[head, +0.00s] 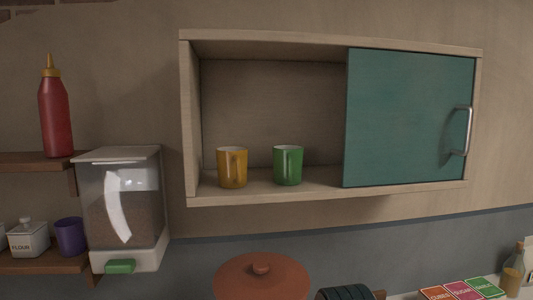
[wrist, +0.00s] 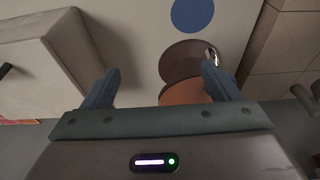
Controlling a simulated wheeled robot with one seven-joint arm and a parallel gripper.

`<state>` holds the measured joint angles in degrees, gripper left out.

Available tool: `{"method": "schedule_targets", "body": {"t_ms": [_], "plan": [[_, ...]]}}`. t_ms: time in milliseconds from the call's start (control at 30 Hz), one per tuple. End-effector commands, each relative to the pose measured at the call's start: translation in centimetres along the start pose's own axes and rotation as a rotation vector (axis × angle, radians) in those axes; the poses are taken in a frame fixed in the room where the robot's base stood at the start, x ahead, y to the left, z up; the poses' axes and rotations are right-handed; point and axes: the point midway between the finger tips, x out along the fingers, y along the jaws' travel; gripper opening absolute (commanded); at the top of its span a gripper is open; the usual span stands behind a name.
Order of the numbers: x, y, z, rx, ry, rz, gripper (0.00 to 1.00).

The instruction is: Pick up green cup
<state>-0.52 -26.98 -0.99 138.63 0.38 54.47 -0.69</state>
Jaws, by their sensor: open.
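The green cup (head: 288,166) stands upright in the open left part of the wall cabinet (head: 260,192), with its handle side hard to make out. A yellow cup (head: 232,168) stands to its left, a small gap apart. My gripper (wrist: 160,85) shows in the wrist view with its two fingers spread apart and nothing between them held. It is away from the green cup, which is not in the wrist view. My gripper is not seen in the head view.
A teal sliding door (head: 408,118) covers the cabinet's right part. A dispenser (head: 122,205) and shelves with a red bottle (head: 56,115) and purple cup (head: 71,236) stand left. A brown-red lid (head: 262,277) is below the cabinet. The air before the cabinet opening looks clear.

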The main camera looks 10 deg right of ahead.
Motion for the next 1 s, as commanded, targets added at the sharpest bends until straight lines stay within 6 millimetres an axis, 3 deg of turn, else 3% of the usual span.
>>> {"method": "schedule_targets", "body": {"t_ms": [33, 200, 367, 500, 600, 800, 1000], "plan": [[-2.6, 0.1, -2.3, -0.005, 0.016, -0.007, 0.82], [-9.5, 0.2, -8.0, -0.056, 0.048, -0.031, 0.82], [-15.7, 0.7, -12.2, -0.095, 0.077, -0.046, 0.82], [-21.8, 1.4, -15.8, -0.135, 0.105, -0.054, 0.82], [-25.4, 1.8, -17.5, -0.163, 0.123, -0.057, 0.82], [-29.4, 2.2, -19.2, -0.199, 0.144, -0.057, 0.82], [-30.1, 2.0, -21.0, -0.210, 0.145, -0.057, 0.82]]}}
